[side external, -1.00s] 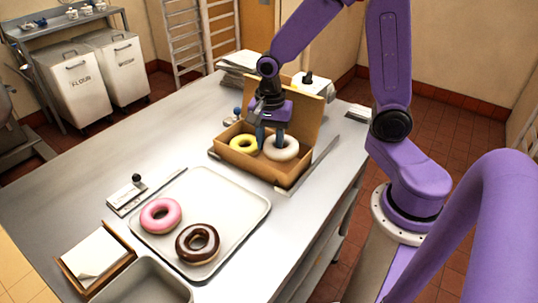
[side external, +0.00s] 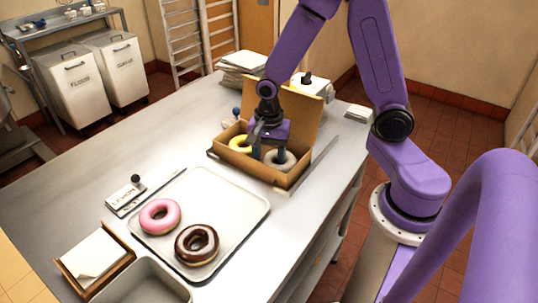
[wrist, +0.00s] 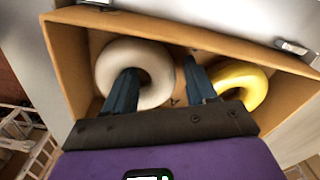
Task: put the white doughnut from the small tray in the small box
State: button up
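The white doughnut (side external: 291,160) lies in the open cardboard box (side external: 262,172), to the right of a yellow doughnut (side external: 240,146). In the wrist view the white doughnut (wrist: 105,70) is at the left of the box and the yellow doughnut (wrist: 240,75) at the right. My gripper (wrist: 160,75) is open and low over the box. One finger is at the hole of the white doughnut, the other in the gap between the doughnuts. The fingers stand apart, with the ring's side between them. The metal tray (side external: 225,182) holds a pink doughnut (side external: 160,215) and a chocolate doughnut (side external: 197,244).
The box lid (side external: 290,108) stands up behind my gripper. A label holder (side external: 125,197) is left of the tray. A paper holder (side external: 97,257) and a deep pan (side external: 145,284) are at the near edge. Stacked paper (side external: 243,64) lies at the back. The table's left part is clear.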

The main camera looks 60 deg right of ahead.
aim_at(269, 157)
dwell(0.3)
notch_tip(269, 157, up, 11)
jog(key=s+a+n, duration=0.2)
jog(key=s+n, duration=0.7)
jog(key=n, duration=0.4)
jog(key=s+a+n, duration=0.2)
jog(key=s+n, duration=0.8)
jog(key=n, duration=0.3)
jog(key=shift+a+r, duration=0.15)
jog(key=shift+a, duration=0.05)
